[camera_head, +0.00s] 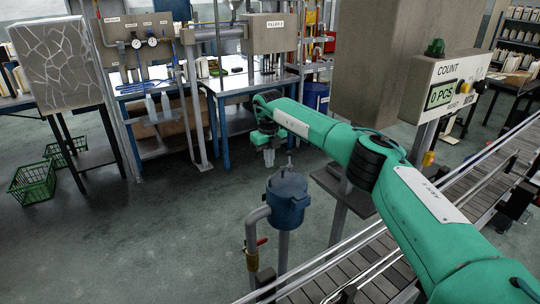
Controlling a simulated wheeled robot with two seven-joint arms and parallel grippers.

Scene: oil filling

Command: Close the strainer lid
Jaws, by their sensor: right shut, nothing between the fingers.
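The strainer (286,209) is a blue cylindrical pot on a grey pipe stand, at the lower middle of the head view. Its round lid (287,181) appears to lie on top of the body, with a small upright grey piece on it. I cannot tell whether the lid is fully seated. My right arm reaches in from the lower right. My right gripper (269,158) points down, shut and empty, above and slightly left of the lid, and looks apart from it. My left gripper is out of view.
A conveyor (375,270) runs along the lower right. A count box (440,92) stands on a post at right. A pipe with a red-handled valve (252,250) joins the strainer's left side. Workbenches (235,84) and green crates (34,184) stand behind.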

